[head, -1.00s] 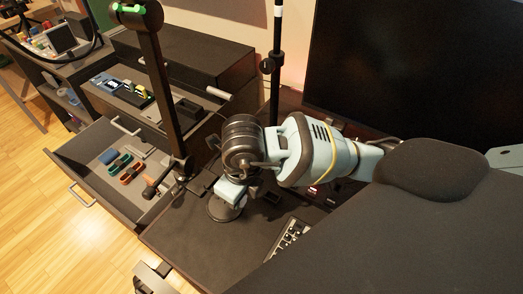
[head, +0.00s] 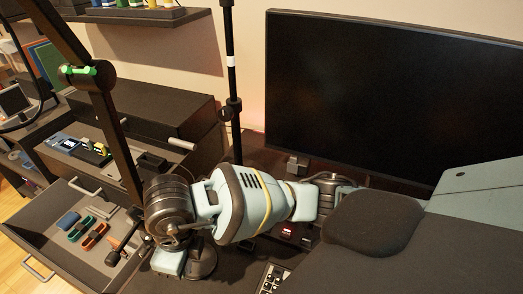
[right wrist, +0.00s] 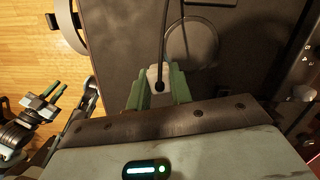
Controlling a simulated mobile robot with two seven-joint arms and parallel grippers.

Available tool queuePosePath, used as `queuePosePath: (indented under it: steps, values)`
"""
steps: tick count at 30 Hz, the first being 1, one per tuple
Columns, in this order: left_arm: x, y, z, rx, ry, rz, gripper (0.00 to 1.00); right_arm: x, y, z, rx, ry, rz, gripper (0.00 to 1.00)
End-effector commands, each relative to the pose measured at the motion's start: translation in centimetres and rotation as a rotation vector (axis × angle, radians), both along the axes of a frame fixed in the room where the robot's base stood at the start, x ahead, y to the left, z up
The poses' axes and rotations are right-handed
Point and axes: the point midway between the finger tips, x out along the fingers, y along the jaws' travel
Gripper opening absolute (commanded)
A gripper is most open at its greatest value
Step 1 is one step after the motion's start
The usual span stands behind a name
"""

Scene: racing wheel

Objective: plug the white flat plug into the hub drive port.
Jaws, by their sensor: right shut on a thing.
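The white flat plug (right wrist: 158,76) is between the green fingers of my right gripper (right wrist: 158,88) in the right wrist view. The gripper is shut on it. A dark cable runs from the plug toward the top of that view. In the head view my right arm reaches left over the desk; its fingers and the plug are hidden there. In the right wrist view my left gripper (right wrist: 42,98) appears at the left, away from the desk; its jaw state is unclear. I cannot make out the hub or its drive port with certainty.
A round base (head: 203,262) stands on the desk beside my right wrist. A black pole (head: 233,105) and a large monitor (head: 390,95) stand behind. A small box with a red light (head: 287,231) sits near the monitor. An open drawer (head: 48,222) with tools lies left.

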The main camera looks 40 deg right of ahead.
Motion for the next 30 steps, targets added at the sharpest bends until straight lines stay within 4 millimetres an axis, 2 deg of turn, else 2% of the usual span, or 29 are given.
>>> queuePosePath:
  steps: [16,30]
  values:
    - [-0.1,0.0,0.0,0.000,0.001,0.000,0.17,1.4,-4.3,2.8,-0.002,-0.001,0.973,0.00]
    - [-0.1,0.0,-0.1,0.001,0.003,0.000,0.17,2.0,-8.0,6.0,-0.003,-0.001,1.820,0.00]
